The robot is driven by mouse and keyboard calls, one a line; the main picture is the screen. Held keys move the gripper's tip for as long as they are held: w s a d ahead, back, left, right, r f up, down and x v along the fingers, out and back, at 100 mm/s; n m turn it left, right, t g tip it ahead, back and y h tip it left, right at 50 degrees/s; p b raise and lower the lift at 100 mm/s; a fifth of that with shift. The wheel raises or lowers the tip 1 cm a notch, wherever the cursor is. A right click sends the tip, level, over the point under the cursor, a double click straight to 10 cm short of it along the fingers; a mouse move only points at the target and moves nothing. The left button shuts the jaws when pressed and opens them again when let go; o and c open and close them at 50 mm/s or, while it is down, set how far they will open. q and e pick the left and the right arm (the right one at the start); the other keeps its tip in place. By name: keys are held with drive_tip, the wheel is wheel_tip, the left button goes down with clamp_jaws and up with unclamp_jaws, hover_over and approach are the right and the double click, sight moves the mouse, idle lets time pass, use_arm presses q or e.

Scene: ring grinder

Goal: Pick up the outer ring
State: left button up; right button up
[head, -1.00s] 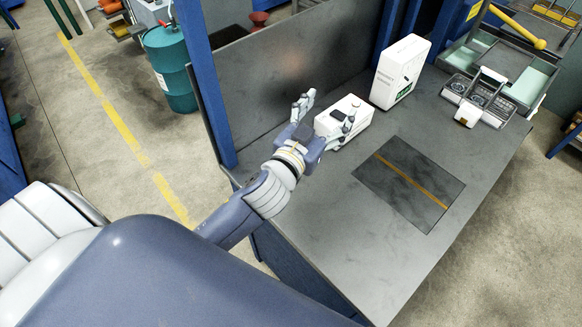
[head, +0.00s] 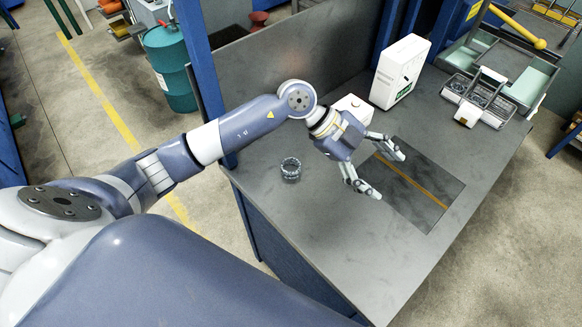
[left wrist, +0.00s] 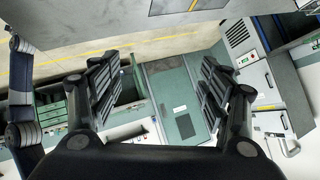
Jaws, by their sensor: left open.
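A small shiny metal ring (head: 291,169), which looks like the outer ring, sits on the grey bench near its left edge in the head view. My left gripper (head: 388,174) is open and empty, to the right of the ring and well apart from it. Its fingers reach over the dark square mat. In the left wrist view the two dark fingers (left wrist: 157,88) stand wide apart with nothing between them, and I do not see the ring there. My right gripper is not in view.
A low white box (head: 351,103) is partly hidden behind my left gripper. A taller white box (head: 400,70) stands behind it. A fixture with round parts (head: 484,98) is at the back right. The dark mat (head: 445,190) and the bench front (head: 350,250) are clear.

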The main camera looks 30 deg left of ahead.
use_arm(q)
drive_tip(key=w+a+f+n+y, duration=0.2)
drive_tip(key=a+f+y, duration=0.25)
drive_tip(key=a, duration=0.45)
drive_tip(key=n+g+y, duration=0.2)
drive_tip(key=n+y, duration=0.2)
drive_tip(key=y, duration=0.2)
hover_over(291, 161)
drive_tip(key=s, duration=0.2)
wheel_tip(291, 161, down, 5)
drive_tip(key=shift+d+r+p, duration=0.15)
drive_tip(key=shift+r+p, duration=0.05)
drive_tip(key=shift+p, duration=0.65)
drive_tip(key=f, duration=0.1)
drive_tip(key=f+p, duration=0.1)
drive_tip(key=f, duration=0.1)
drive_tip(key=f+p, duration=0.1)
drive_tip(key=shift+s+d+f, duration=0.1)
drive_tip(key=shift+d+f, duration=0.15)
drive_tip(key=shift+d, duration=0.15)
drive_tip(key=shift+f, duration=0.4)
drive_tip(key=shift+c, duration=0.6)
drive_tip(key=c, duration=1.2)
